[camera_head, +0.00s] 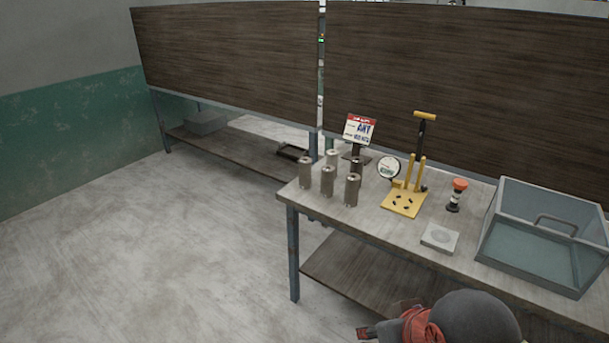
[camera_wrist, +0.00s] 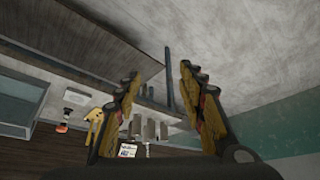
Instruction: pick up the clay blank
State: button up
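Several upright grey-brown cylinders (camera_head: 327,182), which look like the clay blanks, stand in a cluster at the left end of the workbench (camera_head: 400,222) in the head view. I cannot tell which one is meant. They also show small and upside down in the wrist view (camera_wrist: 149,129), beyond the fingers. My gripper (camera_wrist: 160,72) is open and empty, its two yellow-and-black fingers apart. It is well away from the cylinders and touches nothing. In the head view, part of my arm shows at the bottom right.
Right of the cylinders are a yellow fixture (camera_head: 404,203) with a dial gauge (camera_head: 388,168), an orange-topped tool (camera_head: 455,195), a pale square block (camera_head: 440,238) and a glass-sided bin (camera_head: 530,262). A sign (camera_head: 358,129) stands behind. Floor left of the bench is clear.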

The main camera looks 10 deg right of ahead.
aim_at(306, 162)
jog(key=i+u, duration=0.4)
jog(key=i, duration=0.45)
jog(key=i+l+u, duration=0.15)
jog(key=i+u, duration=0.25)
jog(key=i, duration=0.4)
